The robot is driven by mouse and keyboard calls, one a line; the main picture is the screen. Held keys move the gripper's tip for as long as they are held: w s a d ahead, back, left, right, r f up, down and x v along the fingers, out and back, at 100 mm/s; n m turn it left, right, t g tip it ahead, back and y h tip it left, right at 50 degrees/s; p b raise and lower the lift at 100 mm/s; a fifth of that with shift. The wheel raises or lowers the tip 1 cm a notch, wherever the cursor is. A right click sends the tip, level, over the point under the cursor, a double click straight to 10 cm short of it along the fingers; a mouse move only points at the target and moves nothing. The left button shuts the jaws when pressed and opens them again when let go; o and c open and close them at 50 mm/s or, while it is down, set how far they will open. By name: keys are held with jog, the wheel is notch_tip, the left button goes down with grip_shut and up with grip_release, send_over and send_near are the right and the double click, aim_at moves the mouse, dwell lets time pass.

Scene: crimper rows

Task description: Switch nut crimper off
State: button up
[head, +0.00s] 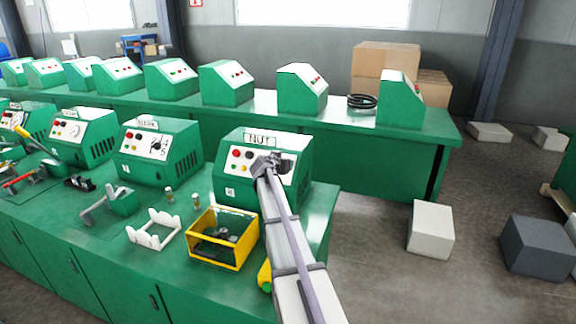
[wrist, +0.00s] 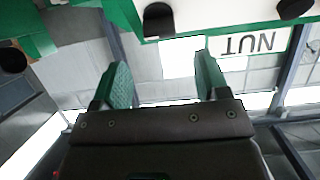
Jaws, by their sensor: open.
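The nut crimper (head: 238,139) is a green box with a sloped white front panel and a "NUT" label (head: 260,139); it stands at the right end of the front bench. Red and yellow round controls (head: 236,154) show on the panel's left part. My gripper (head: 266,163) is in front of the panel and hides its right part. In the wrist view, my gripper (wrist: 163,78) is open with nothing between its two green-padded fingers. The "NUT" label appears upside down (wrist: 258,42) there, and a black round control (wrist: 158,20) shows at the top, just beyond the fingers. Contact cannot be told.
More green crimpers (head: 160,150) stand to the left on the same bench. A yellow open box (head: 222,262) and a white holder (head: 154,229) lie in front. A second row of machines (head: 227,84) stands behind. Blocks (head: 430,228) lie on the floor to the right.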

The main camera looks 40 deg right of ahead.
jog(key=b+x, duration=0.1)
jog(key=x, duration=0.2)
jog(key=b+x, duration=0.1)
jog(key=x, duration=0.2)
jog(key=shift+w+d+f, duration=0.1)
jog(key=shift+w+f, duration=0.1)
jog(key=shift+f, duration=0.15)
jog(key=shift+w+d, duration=0.2)
jog(key=shift+d, duration=0.2)
jog(key=c, duration=0.9)
